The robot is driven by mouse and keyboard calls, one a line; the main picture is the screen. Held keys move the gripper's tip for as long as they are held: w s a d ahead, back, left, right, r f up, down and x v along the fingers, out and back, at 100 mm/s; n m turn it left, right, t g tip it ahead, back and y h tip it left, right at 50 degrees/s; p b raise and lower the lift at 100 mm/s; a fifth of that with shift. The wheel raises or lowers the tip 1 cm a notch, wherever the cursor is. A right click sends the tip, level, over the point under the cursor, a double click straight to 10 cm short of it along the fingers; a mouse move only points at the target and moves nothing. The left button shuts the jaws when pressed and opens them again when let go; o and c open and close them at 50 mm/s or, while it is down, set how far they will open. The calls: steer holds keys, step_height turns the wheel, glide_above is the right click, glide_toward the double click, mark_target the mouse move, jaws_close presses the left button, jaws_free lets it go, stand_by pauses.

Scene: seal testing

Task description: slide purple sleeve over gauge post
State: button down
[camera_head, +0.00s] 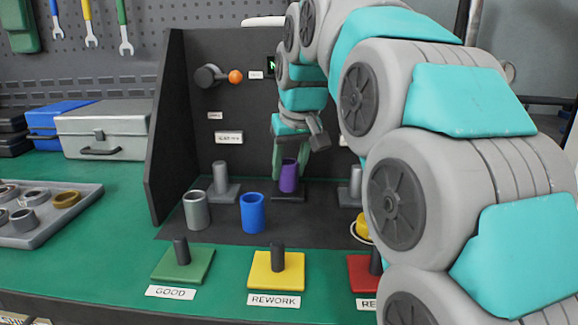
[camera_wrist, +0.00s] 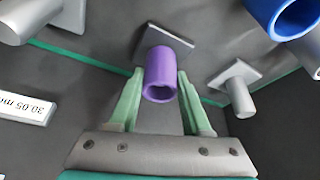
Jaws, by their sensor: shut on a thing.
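The purple sleeve (camera_head: 289,178) stands upright at the middle base plate (camera_head: 287,197), between two grey posts. My gripper (camera_head: 290,163) reaches down from above and is shut on its upper part. In the wrist view the sleeve (camera_wrist: 159,76) sits between the two green fingers (camera_wrist: 160,80), its open end facing the camera. The square plate (camera_wrist: 181,42) shows behind it. Any post at that plate is hidden by the sleeve, so I cannot tell whether the sleeve is around it. Grey posts stand bare at the left (camera_head: 220,178) and right (camera_head: 355,184).
A grey sleeve (camera_head: 197,211) and a blue sleeve (camera_head: 252,213) stand in front. Green (camera_head: 196,268), yellow (camera_head: 262,277) and red (camera_head: 360,273) plates with dark posts line the front. A parts tray (camera_head: 60,222) lies left. My arm hides much of the right side.

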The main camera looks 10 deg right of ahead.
steer(key=shift+f, duration=0.2)
stand_by(0.7)
steer(key=shift+c, duration=1.4)
jaws_free()
step_height(320, 180, up, 6)
steer(key=p, duration=0.3)
steer(key=shift+r+p, duration=0.4)
steer(key=shift+r, duration=1.05)
